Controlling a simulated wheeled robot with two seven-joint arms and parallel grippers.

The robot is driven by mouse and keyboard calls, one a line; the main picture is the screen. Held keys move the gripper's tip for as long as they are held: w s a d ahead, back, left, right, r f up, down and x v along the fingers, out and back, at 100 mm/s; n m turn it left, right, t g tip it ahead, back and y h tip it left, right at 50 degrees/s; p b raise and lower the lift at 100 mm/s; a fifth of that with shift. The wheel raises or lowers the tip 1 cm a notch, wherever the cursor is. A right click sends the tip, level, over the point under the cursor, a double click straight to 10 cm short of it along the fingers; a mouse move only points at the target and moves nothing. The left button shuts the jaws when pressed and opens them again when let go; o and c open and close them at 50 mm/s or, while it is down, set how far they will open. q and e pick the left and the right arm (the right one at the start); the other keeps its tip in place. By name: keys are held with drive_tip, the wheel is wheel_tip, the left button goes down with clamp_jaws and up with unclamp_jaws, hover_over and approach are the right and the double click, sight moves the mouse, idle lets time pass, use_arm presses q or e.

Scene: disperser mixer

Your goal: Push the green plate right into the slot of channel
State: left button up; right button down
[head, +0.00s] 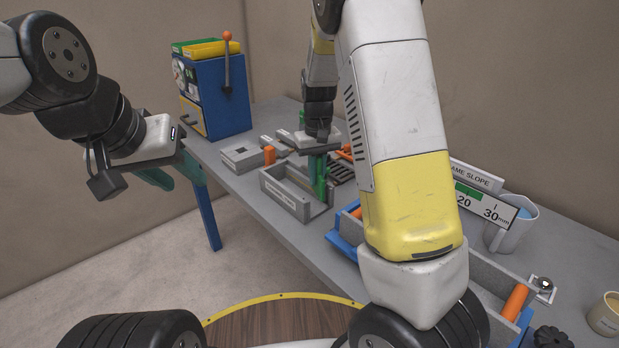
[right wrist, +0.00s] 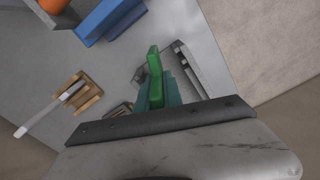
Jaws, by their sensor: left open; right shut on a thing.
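The green plate (head: 320,182) stands upright at the right end of the grey channel (head: 284,194) in the head view. My right gripper (head: 316,160) is shut on the plate from above. In the right wrist view the plate (right wrist: 154,70) sticks out past the teal fingers of my right gripper (right wrist: 165,90), with a grey slotted part beside it. I cannot tell whether the plate's lower edge is in the slot or just above it. My left gripper (head: 172,176) is open and empty, off the table's left edge.
A blue machine (head: 214,95) with an orange-knobbed lever stands at the table's back left. A grey block (head: 242,157) and an orange piece (head: 269,154) lie behind the channel. A blue tray (head: 345,232), a grey jug (head: 510,232) and a cup (head: 606,314) are to the right.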

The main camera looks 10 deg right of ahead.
sight(318, 156)
wheel_tip(318, 156, up, 3)
drive_tip(key=shift+f, duration=0.2)
drive_tip(key=shift+r+m, duration=0.65)
drive_tip(key=shift+m, duration=0.35)
drive_tip(key=m, duration=0.2)
drive_tip(key=r+m, duration=0.1)
drive_tip(key=m, duration=0.2)
drive_tip(key=shift+r, duration=0.15)
drive_tip(key=m, duration=0.2)
drive_tip(key=r+m, duration=0.1)
drive_tip(key=m, duration=0.3)
drive_tip(key=shift+r+m, duration=0.3)
drive_tip(key=shift+f, duration=2.9)
drive_tip(key=shift+f, duration=3.85)
drive_tip(key=c, duration=1.4)
unclamp_jaws()
